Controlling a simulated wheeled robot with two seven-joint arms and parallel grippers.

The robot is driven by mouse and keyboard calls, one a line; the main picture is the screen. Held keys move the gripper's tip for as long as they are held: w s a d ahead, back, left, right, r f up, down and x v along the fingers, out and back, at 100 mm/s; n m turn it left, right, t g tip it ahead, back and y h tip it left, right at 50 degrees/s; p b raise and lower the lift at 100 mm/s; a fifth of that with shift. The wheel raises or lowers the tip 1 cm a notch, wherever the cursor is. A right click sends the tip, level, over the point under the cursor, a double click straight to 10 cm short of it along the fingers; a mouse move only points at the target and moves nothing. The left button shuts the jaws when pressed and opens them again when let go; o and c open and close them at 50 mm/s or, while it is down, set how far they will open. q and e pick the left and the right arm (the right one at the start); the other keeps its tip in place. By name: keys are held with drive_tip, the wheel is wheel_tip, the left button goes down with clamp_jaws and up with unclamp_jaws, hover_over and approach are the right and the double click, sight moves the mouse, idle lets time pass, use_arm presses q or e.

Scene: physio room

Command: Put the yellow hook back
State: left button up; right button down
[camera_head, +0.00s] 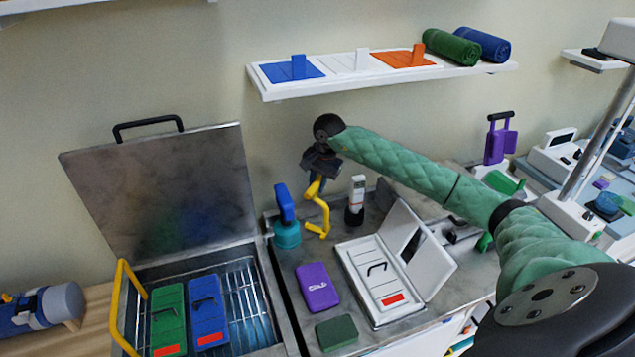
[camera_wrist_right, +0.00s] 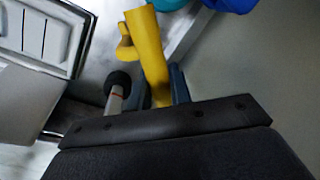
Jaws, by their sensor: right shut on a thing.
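The yellow hook (camera_head: 322,214) hangs below my right gripper (camera_head: 317,180), above the back of the grey counter. The right gripper is shut on its upper end. In the right wrist view the yellow hook (camera_wrist_right: 148,52) sticks out from between the fingers (camera_wrist_right: 164,88), and its held end is hidden by them. Whether the hook's lower end touches the counter is not clear. My left gripper is not in view.
A teal bottle with a blue top (camera_head: 287,225) stands just left of the hook, and a white-and-black device (camera_head: 355,200) just right. A white case (camera_head: 370,282) stands open in front. A steel bath (camera_head: 262,310) with raised lid is left. A shelf (camera_head: 350,83) hangs above.

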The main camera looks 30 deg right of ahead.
drive_tip(key=c, duration=1.3)
unclamp_jaws()
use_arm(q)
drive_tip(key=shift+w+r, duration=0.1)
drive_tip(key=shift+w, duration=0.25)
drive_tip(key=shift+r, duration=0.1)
use_arm(e)
drive_tip(key=shift+r, duration=0.1)
drive_tip(key=shift+d+r+b, duration=0.1)
drive_tip(key=shift+r+b, duration=0.2)
drive_tip(key=shift+b, duration=0.1)
drive_tip(key=r+b, duration=0.1)
drive_tip(key=r, duration=0.2)
drive_tip(key=r+b, duration=0.1)
drive_tip(key=r, duration=0.1)
drive_tip(key=shift+s+d+b, duration=0.25)
drive_tip(key=shift+s+b, duration=0.05)
drive_tip(key=shift+s, duration=0.1)
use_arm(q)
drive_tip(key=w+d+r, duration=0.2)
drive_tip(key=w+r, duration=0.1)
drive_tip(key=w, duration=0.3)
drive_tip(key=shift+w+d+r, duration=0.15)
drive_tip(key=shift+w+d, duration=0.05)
use_arm(e)
drive_tip(key=shift+s+r, duration=0.15)
drive_tip(key=shift+r, duration=0.7)
